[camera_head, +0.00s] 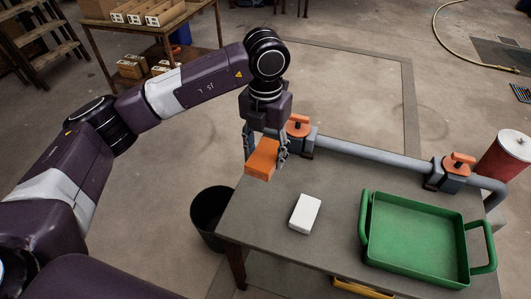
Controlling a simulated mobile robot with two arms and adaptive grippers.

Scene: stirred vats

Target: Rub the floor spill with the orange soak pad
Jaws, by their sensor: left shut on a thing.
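My left gripper (265,152) points down at the back left corner of the grey table and is shut on the orange soak pad (261,163). The pad is a block held between the two fingers; I cannot tell whether it touches the table. A white block (305,213) lies on the table (275,225) to the right of the pad. I cannot clearly make out a floor spill; only faint darker marks show on the concrete floor. My right gripper is not in view.
An empty green tray (366,215) is on the table's right side. A grey pipe (370,156) with orange-handled valves runs behind it. A black bucket (207,212) stands left of the table, a red drum (502,160) at right. Open floor lies beyond the pipe.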

